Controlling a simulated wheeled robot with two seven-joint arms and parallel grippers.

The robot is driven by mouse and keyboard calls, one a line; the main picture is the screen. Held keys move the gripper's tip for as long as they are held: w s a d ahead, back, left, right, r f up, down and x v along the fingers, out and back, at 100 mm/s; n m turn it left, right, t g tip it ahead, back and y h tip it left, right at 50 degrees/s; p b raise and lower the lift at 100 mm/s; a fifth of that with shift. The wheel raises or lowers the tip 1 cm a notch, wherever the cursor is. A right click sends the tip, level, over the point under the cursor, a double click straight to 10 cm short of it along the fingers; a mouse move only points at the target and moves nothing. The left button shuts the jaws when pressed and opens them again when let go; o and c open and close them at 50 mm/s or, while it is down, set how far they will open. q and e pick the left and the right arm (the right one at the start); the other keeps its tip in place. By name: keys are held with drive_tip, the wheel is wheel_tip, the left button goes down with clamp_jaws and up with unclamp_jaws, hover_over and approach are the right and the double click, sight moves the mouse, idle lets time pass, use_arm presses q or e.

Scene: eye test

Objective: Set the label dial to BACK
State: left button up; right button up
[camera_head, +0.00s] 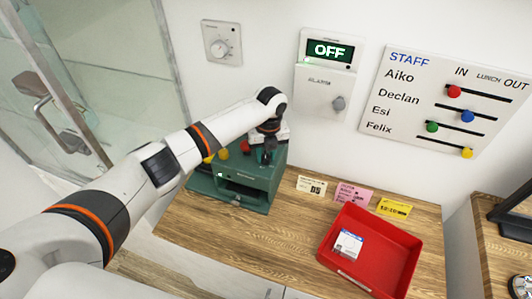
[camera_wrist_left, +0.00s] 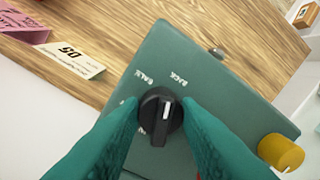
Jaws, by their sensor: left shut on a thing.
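The green label machine (camera_head: 262,183) stands on the wooden counter against the wall. In the left wrist view its green top (camera_wrist_left: 190,50) carries a black label dial (camera_wrist_left: 160,116) with a white pointer mark. The mark points roughly up in that picture, towards the gap between the BACK label (camera_wrist_left: 180,78) and another label left of it; I cannot tell its exact setting. More small lettering lies further left, partly hidden. My left gripper (camera_head: 268,150) is over the machine's top. Its two teal fingers (camera_wrist_left: 161,122) are shut on the dial from both sides. My right gripper is not in view.
A yellow knob (camera_wrist_left: 281,152) sits on the machine near my fingers; a red button (camera_head: 245,147) shows too. A red tray (camera_head: 405,252) with a white label and several paper cards lie to the right. The wall holds an OFF alarm panel (camera_head: 320,85) and staff board (camera_head: 430,130).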

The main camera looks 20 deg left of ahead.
sight(268, 157)
use_arm(q)
drive_tip(key=m, duration=0.4)
drive_tip(key=shift+r+m, duration=0.15)
drive_tip(key=shift+m, duration=0.25)
idle(0.4)
drive_tip(key=o, duration=0.7)
wheel_tip(268, 157, up, 12)
drive_tip(key=b, duration=0.3)
drive_tip(key=shift+d+b, duration=0.35)
